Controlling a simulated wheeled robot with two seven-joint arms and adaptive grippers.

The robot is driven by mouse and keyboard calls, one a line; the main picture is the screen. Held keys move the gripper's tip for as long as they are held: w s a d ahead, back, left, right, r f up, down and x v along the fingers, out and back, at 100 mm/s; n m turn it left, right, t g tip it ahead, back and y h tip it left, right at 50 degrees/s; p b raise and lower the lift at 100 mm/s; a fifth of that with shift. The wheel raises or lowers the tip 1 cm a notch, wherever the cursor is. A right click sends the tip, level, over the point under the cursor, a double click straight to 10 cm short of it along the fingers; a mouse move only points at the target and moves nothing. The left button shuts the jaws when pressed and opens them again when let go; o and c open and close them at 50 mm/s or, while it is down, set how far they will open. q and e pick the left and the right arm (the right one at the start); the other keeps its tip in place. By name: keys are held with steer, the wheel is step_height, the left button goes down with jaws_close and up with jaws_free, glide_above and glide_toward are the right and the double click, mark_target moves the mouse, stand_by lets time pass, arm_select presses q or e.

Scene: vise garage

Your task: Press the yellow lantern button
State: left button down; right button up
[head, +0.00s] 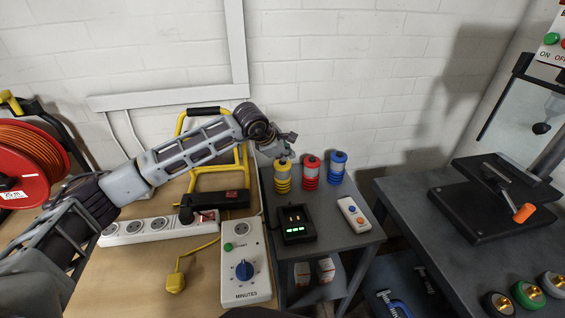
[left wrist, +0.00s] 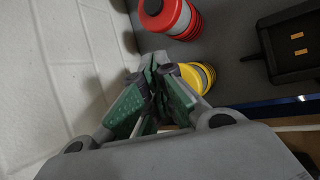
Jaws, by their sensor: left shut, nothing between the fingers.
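The yellow lantern (head: 282,179) stands upright on the small grey table, at the left of a row with a red lantern (head: 311,173) and a blue lantern (head: 337,168). My left gripper (head: 282,150) is shut and empty, at the yellow lantern's top. In the left wrist view the shut fingertips (left wrist: 160,68) overlap the near side of the yellow lantern (left wrist: 200,76), and the red lantern (left wrist: 170,16) is beyond. The fingers hide the yellow lantern's button. I cannot tell whether they touch it. My right gripper is not in view.
A black charger (head: 295,225) and a white remote (head: 354,214) sit in front of the lanterns. A yellow-framed work light (head: 207,198), a power strip (head: 150,230) and a timer box (head: 246,265) lie on the wooden bench at left. The white wall is close behind.

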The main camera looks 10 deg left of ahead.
mark_target(286, 162)
arm_select(q)
steer(key=shift+f, duration=0.15)
steer(key=shift+r, duration=0.2)
stand_by(0.4)
steer(key=shift+r, duration=0.7)
steer(key=shift+r+p, duration=1.05)
steer(key=shift+r, duration=1.45)
